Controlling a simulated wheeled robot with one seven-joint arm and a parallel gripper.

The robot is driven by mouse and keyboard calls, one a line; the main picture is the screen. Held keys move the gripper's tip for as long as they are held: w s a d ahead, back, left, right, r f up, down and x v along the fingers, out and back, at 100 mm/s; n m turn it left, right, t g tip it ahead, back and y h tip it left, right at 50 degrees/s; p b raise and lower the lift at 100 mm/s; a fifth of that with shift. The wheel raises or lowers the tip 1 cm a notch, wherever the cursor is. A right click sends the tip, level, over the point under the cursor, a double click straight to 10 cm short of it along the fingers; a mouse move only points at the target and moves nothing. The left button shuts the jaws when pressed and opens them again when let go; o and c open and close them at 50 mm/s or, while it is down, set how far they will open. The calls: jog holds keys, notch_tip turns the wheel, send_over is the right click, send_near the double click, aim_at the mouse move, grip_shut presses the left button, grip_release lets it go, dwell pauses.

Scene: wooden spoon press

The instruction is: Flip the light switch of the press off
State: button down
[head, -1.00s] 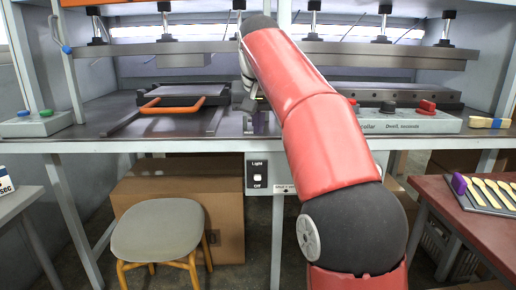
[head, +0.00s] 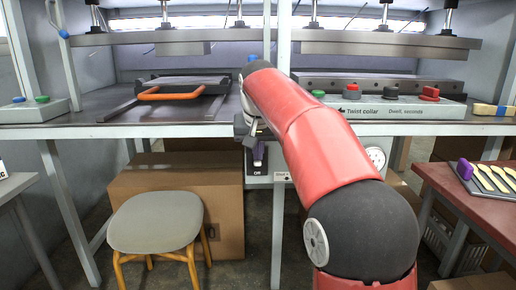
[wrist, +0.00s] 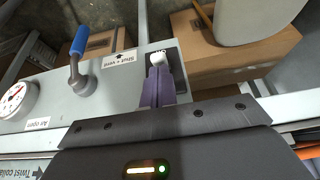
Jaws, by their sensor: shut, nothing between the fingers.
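The light switch is a white rocker on a dark plate (head: 257,182) on the front of the press, below the bench edge. The word "Off" shows under it in the head view. My gripper (head: 259,153) is in front of the plate and covers its upper part. In the wrist view my shut gripper (wrist: 159,92) has purple fingers with nothing between them. Their tips are right at the white rocker (wrist: 158,58) and overlap its edge. I cannot tell whether they touch it, or which way it is tipped.
A blue-handled lever (wrist: 78,55) and a gauge (wrist: 14,99) sit beside the switch on the same panel. A grey stool (head: 157,222) and a cardboard box (head: 223,215) stand below. The press bench edge (head: 200,130) lies above the switch. A red side table (head: 470,205) stands at right.

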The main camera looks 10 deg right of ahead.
aim_at(258, 164)
jog(key=shift+f+b, duration=0.1)
jog(key=shift+b, duration=0.25)
jog(key=shift+s+t+b, duration=0.15)
jog(key=shift+t+b, duration=0.15)
jog(key=shift+b, duration=0.3)
jog(key=shift+f, duration=0.1)
jog(key=t+b, duration=0.1)
jog(key=b, duration=0.1)
jog(key=s+f+t+b, duration=0.1)
jog(key=b, duration=0.1)
jog(key=shift+a+f+h+b, duration=0.15)
jog(key=shift+h+b, duration=0.15)
jog(key=shift+b, duration=0.1)
jog(key=shift+s+f, duration=0.5)
jog(key=shift+f, duration=0.1)
jog(key=shift+r, duration=0.1)
jog(key=shift+r+p, duration=0.75)
jog(key=shift+p, duration=0.05)
